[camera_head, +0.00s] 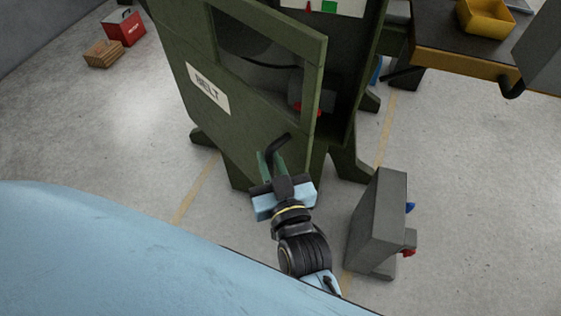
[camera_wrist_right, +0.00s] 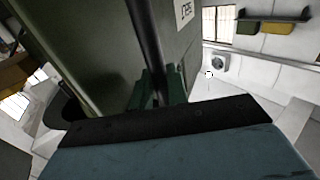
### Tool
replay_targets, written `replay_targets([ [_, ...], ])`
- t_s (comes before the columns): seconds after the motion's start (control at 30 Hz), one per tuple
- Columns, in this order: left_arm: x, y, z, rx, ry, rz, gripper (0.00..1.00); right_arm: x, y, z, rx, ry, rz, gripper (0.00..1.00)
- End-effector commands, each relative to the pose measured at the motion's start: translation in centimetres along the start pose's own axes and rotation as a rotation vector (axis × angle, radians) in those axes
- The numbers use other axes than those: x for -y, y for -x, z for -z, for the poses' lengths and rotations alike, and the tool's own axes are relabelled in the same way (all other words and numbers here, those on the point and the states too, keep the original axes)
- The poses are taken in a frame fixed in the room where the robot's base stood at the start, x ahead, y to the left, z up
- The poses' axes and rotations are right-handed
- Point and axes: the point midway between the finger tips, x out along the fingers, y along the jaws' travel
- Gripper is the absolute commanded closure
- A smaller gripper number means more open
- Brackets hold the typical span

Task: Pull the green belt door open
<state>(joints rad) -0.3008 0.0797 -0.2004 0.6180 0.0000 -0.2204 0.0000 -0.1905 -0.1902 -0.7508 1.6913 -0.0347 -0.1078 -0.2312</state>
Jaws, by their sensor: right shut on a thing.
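The green belt door (camera_head: 262,117) has a window and a white BELT label (camera_head: 208,88). It stands partly open, with its right edge away from the dark opening of the green machine (camera_head: 353,72). My right gripper (camera_head: 270,158) is at the lower right of the door, shut on the black door handle (camera_head: 279,145). In the right wrist view the handle (camera_wrist_right: 146,45) runs down between the green fingers (camera_wrist_right: 158,88), and the door (camera_wrist_right: 75,40) fills the upper left. My left gripper is not in view.
A grey box (camera_head: 376,222) with blue and red parts stands on the floor right of my right arm. A table (camera_head: 440,58) with a yellow bin (camera_head: 486,16) is at the upper right. A red box (camera_head: 124,27) and a wooden crate (camera_head: 103,53) lie far left.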

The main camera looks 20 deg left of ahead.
Motion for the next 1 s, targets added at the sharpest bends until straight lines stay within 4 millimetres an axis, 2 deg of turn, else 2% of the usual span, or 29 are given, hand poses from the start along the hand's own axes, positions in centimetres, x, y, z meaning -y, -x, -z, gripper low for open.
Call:
replay_targets([
  [0.2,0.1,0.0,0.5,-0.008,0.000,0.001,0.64,0.0,0.0,0.1,-0.002,-0.001,-0.001,1.00],
  [0.23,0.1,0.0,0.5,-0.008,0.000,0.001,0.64,0.0,0.0,0.1,-0.002,-0.001,-0.001,0.80],
  [0.33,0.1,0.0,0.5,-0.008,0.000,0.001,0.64,0.0,0.0,0.1,-0.002,-0.002,-0.002,0.67],
  [0.37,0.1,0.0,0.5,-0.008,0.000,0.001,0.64,0.0,0.0,0.1,-0.001,-0.002,-0.002,0.66],
  [0.63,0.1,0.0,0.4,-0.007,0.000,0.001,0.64,-0.1,0.1,0.0,0.000,-0.002,-0.002,0.66],
  [0.73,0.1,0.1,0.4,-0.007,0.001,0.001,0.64,-0.1,0.8,0.0,0.001,-0.002,-0.003,0.66],
  [0.87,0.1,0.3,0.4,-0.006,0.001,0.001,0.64,-0.1,3.0,0.0,0.002,-0.002,-0.002,0.66],
  [1.0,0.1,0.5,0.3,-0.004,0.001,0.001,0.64,0.0,6.2,0.0,0.003,-0.003,-0.001,0.66],
])
